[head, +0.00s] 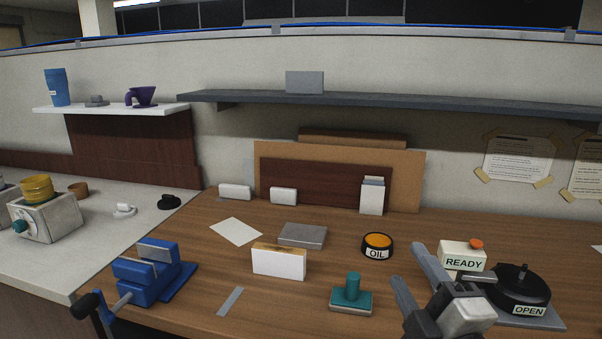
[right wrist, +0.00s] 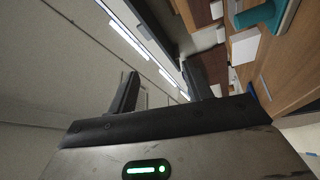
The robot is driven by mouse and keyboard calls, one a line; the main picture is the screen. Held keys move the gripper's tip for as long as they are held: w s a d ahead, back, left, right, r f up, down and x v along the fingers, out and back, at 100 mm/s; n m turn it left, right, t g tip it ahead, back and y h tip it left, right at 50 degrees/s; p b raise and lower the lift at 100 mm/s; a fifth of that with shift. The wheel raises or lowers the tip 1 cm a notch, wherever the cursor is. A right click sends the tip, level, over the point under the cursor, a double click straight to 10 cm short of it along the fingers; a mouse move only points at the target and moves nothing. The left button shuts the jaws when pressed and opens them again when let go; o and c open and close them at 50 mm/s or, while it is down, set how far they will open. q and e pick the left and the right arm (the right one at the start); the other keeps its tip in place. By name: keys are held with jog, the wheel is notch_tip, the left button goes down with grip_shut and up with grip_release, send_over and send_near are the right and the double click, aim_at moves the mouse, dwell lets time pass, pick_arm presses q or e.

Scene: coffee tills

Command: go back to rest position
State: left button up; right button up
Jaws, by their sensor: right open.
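My right gripper (head: 422,281) is at the lower right of the head view, above the wooden table (head: 205,262). Its two fingers stand apart with nothing between them. In the right wrist view the same gripper (right wrist: 165,95) is open and empty, with the ceiling lights and wall beyond it. In the head view it is in front of the white READY box (head: 462,252) and left of the black round OPEN device (head: 517,285). I cannot tell whether it touches anything. My left gripper is not in view.
A teal-handled stamp (head: 351,295), an orange OIL tin (head: 377,244), a white box (head: 279,262) and a grey block (head: 303,235) stand on the table. A blue vise (head: 150,272) sits at the front left. A dark shelf (head: 400,103) runs along the wall.

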jog(key=s+d+f+m+g+h, duration=0.25)
jog(key=f+m+g, duration=0.2)
jog(key=f, duration=0.35)
jog(key=s+d+f+m+g+h, duration=0.25)
jog(key=s+f+m+g, duration=0.2)
jog(key=f, duration=0.35)
jog(key=s+f+m+g+y, duration=0.1)
jog(key=s+f+m+g, duration=0.3)
jog(key=s, duration=0.3)
jog(key=s+f+m+g, duration=0.2)
jog(key=s+f+g, duration=0.1)
jog(key=s+f, duration=0.35)
jog(key=w+a+f+t+y, duration=0.3)
jog(key=w+a+f+t, duration=0.2)
jog(key=f+t, duration=0.1)
jog(key=shift+w+a+t, duration=0.3)
jog(key=shift+w+t, duration=0.1)
